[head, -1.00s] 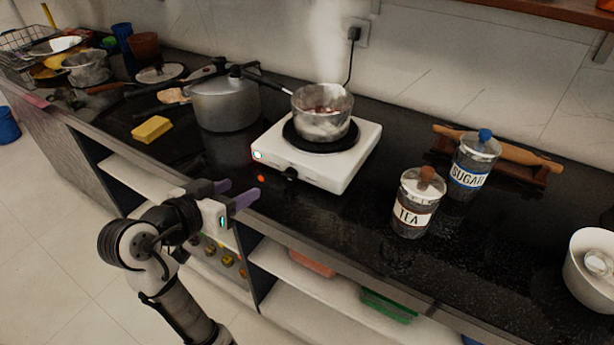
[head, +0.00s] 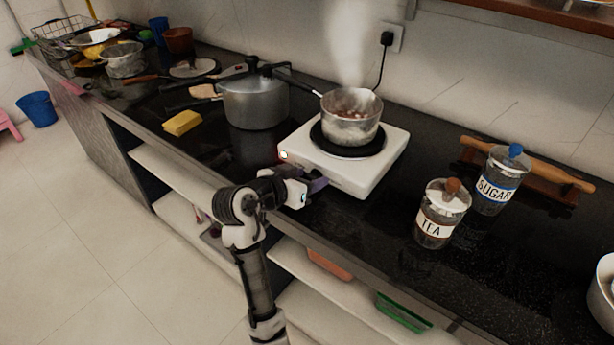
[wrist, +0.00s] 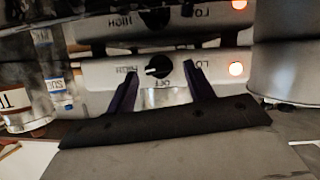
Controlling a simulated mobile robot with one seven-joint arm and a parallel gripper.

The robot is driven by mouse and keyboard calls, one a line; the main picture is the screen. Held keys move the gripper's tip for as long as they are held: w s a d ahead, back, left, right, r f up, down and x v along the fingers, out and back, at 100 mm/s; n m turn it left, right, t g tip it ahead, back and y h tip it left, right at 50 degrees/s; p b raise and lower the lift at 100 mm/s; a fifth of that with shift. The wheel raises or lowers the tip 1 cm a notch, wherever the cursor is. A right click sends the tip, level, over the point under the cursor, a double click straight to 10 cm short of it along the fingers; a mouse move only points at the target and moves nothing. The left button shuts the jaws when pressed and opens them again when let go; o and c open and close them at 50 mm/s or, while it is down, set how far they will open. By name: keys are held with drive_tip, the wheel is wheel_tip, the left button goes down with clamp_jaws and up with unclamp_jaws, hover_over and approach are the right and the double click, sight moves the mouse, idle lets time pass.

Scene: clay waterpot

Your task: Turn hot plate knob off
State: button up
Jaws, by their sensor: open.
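The white hot plate (head: 360,180) stands on the counter with a steaming pan (head: 352,118) on its black burner. Its indicator light (wrist: 236,69) glows orange-red. The wrist view appears upside down. It shows the black knob (wrist: 158,66) on the front panel; its white mark lies on the side of the HIGH label, with OFF partly visible nearby. My gripper (wrist: 164,82) is open, with one dark purple finger on each side of the knob in that view; I cannot tell whether they touch it. In the head view my gripper (head: 320,182) is at the panel and hides the knob.
A pressure cooker (head: 256,103) stands left of the hot plate. The tea jar (head: 440,215) and sugar jar (head: 496,180) stand to the right. A yellow sponge (head: 182,123) lies near the counter's front edge. The shiny counter mirrors the panel in the wrist view.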

drive_tip(key=c, duration=1)
drive_tip(key=shift+r+p, duration=0.1)
drive_tip(key=shift+p, duration=0.25)
drive_tip(key=n+h+p, duration=0.1)
drive_tip(key=n+p, duration=0.1)
drive_tip(key=shift+w+a+g+p, duration=0.1)
drive_tip(key=shift+w+g+p, duration=0.05)
drive_tip(key=shift+g+p, duration=0.2)
drive_tip(key=shift+w+a+f+n+g+h+p, duration=0.1)
drive_tip(key=shift+n+g+h+p, duration=0.1)
drive_tip(key=shift+n+h+p, duration=0.25)
drive_tip(key=shift+a+f+n+g+h+p, duration=0.15)
drive_tip(key=shift+n+h+p, duration=0.1)
drive_tip(key=shift+n+p, duration=0.3)
drive_tip(key=shift+d, duration=0.1)
drive_tip(key=o, duration=1)
